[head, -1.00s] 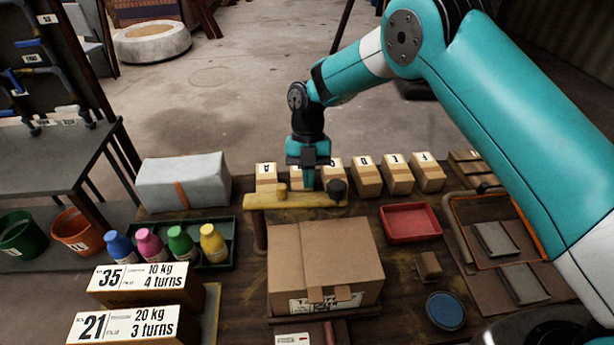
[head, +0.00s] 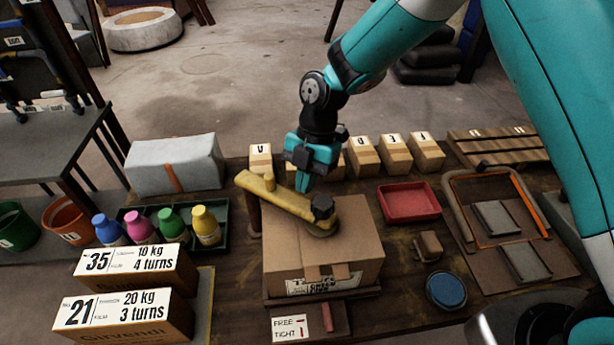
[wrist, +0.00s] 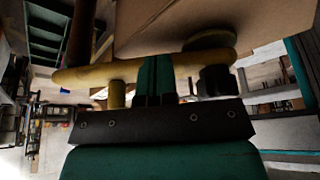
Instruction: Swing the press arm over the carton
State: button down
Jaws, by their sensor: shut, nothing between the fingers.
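The yellow press arm (head: 287,200) lies diagonally over the back part of the carton (head: 325,250) in the head view. Its pivot end is at the post behind the carton's left corner, and its dark knob end (head: 322,208) with a round pad below is over the carton top. Whether the pad touches the carton I cannot tell. My gripper (head: 303,187) is shut and empty, its fingertips right behind the press arm, near its middle. In the wrist view the shut fingers (wrist: 157,80) are against or very close to the yellow bar (wrist: 80,77); the carton (wrist: 170,25) shows beyond.
Several small lettered boxes (head: 364,157) stand behind the carton. A red tray (head: 409,203) and a blue round lid (head: 446,290) lie to the right. Coloured bottles (head: 171,223) and labelled boxes (head: 125,318) stand on the left. A FREE/TIGHT label (head: 290,328) is in front.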

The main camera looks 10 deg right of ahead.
jog(key=shift+s+a, duration=0.1)
jog(key=shift+s, duration=0.3)
dwell(0.3)
jog(key=shift+w+d, duration=0.25)
jog(key=shift+w, duration=0.05)
jog(key=w+d+r+b, duration=0.2)
jog(key=w+d+r, duration=0.2)
jog(key=r, duration=0.5)
jog(key=shift+w+d+r, duration=0.15)
jog(key=shift+w+d, duration=0.15)
jog(key=shift+w, duration=0.5)
